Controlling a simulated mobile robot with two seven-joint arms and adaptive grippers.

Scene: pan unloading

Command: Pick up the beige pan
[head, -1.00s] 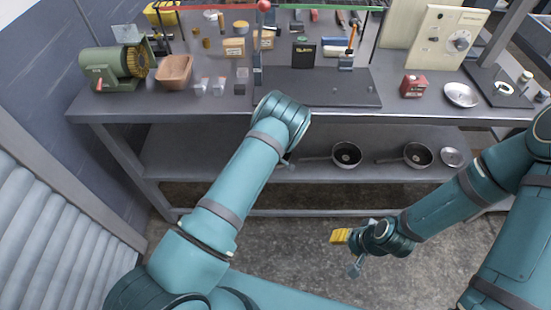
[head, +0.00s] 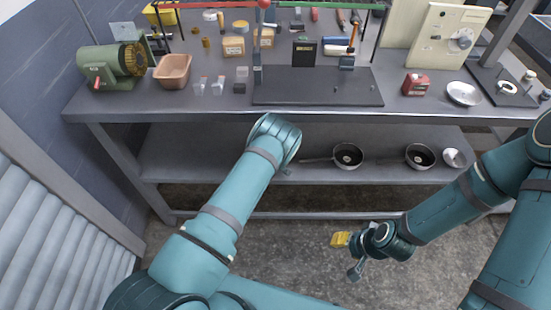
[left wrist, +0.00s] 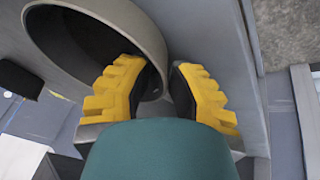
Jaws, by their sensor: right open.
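A pan (left wrist: 155,40) with a pale grey-beige outside and a dark inside fills the upper left of the left wrist view. My left gripper (left wrist: 158,85) is open there, its yellow fingers apart, one over the pan's dark inside and one outside its wall. I cannot tell if either touches. In the head view my left arm hides this gripper. Two pans with pale rims and dark insides stand on the lower shelf, a middle pan (head: 347,155) and a right pan (head: 420,155). My right gripper (head: 341,239) is open and empty in front of the shelf, low over the floor.
The lower shelf (head: 210,155) lies beneath a crowded worktop (head: 170,107). A small metal bowl (head: 453,157) stands at the shelf's right. The worktop holds a green grinder (head: 105,68), a brown bin (head: 173,71) and a red box (head: 416,84).

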